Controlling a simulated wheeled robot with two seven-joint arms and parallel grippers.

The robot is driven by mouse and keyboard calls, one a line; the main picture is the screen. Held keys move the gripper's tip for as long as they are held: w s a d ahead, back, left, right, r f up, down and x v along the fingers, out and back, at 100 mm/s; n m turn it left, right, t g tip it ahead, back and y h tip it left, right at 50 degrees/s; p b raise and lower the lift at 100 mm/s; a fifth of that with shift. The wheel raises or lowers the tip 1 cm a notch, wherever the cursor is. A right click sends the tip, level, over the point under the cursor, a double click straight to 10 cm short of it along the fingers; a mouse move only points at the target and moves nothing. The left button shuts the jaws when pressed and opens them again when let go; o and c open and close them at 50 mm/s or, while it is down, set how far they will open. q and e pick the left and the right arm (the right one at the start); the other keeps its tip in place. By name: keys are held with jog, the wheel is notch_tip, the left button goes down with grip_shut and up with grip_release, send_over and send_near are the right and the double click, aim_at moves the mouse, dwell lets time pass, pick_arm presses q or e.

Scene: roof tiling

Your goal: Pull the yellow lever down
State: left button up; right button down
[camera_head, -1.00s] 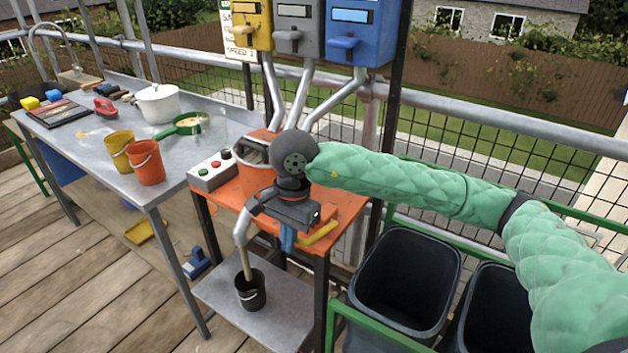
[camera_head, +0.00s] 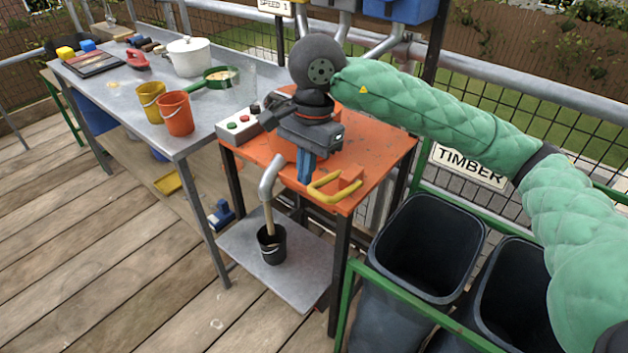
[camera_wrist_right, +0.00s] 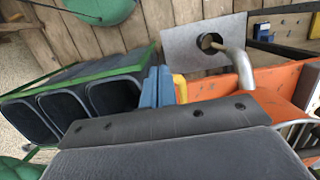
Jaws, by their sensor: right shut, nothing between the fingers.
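The yellow lever (camera_head: 336,188) is a bent bar at the front edge of the orange-topped stand (camera_head: 378,152). It sticks out roughly level over that edge. My right gripper (camera_head: 304,180) is just left of the lever, with its blue fingers pointing down and closed together, empty. A small gap shows between fingers and lever in the head view. In the right wrist view the lever (camera_wrist_right: 181,88) is a short yellow piece right beside the blue fingers (camera_wrist_right: 156,75), partly hidden by the gripper body; contact cannot be told there. My left gripper is out of view.
A control box (camera_head: 238,124) stands at the stand's left. Black bins (camera_head: 425,240) stand at the right.

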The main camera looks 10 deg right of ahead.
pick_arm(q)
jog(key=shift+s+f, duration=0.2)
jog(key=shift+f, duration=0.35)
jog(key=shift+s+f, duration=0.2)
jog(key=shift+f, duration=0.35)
pick_arm(e)
jog(key=r, duration=0.1)
jog(key=s+a+r, duration=0.1)
jog(key=r, duration=0.2)
jog(key=shift+s+a, duration=0.25)
jog(key=shift+a, duration=0.15)
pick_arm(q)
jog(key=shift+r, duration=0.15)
